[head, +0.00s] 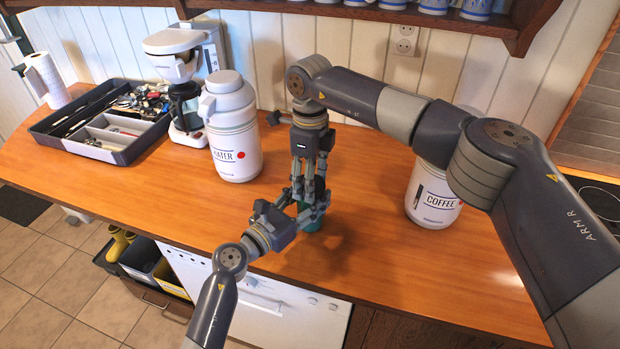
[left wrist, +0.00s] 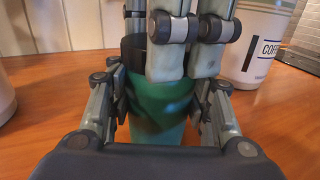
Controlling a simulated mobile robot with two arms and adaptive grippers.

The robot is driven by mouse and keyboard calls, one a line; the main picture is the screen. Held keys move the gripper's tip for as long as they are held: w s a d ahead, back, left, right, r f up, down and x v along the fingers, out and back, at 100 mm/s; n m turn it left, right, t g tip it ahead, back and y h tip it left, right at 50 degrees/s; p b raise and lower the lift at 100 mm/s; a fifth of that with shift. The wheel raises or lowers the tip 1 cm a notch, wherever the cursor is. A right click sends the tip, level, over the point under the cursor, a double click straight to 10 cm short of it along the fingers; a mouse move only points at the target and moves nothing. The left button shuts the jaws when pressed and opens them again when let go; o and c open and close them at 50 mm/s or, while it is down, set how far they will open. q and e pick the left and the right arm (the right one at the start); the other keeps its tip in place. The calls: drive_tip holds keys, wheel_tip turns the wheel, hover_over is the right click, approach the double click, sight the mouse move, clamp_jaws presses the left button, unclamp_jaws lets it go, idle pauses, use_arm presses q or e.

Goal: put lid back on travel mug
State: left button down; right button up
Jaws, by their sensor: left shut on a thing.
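The green travel mug (left wrist: 160,110) stands on the wooden counter, and only a small green part (head: 311,224) shows in the head view. My left gripper (head: 305,208) reaches in from the lower left and is shut around the mug's body, with a finger on each side in the left wrist view. My right gripper (head: 308,188) points down from above at the mug's top. Its fingers cover much of the top in the left wrist view. A dark band (left wrist: 132,58) shows at the top behind them; I cannot tell whether it is the lid or the rim.
A white WATER jug (head: 235,135) stands to the left, and a white COFFEE jug (head: 432,195) to the right, partly behind my right arm. A coffee maker (head: 190,50), utensil tray (head: 125,155) and paper roll (head: 48,80) are farther left. The front counter is clear.

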use_arm(q)
drive_tip(key=shift+r, duration=0.15)
use_arm(e)
drive_tip(key=m, duration=0.2)
drive_tip(key=shift+m, duration=0.4)
drive_tip(key=o, duration=1.2)
drive_tip(key=shift+r, duration=2.25)
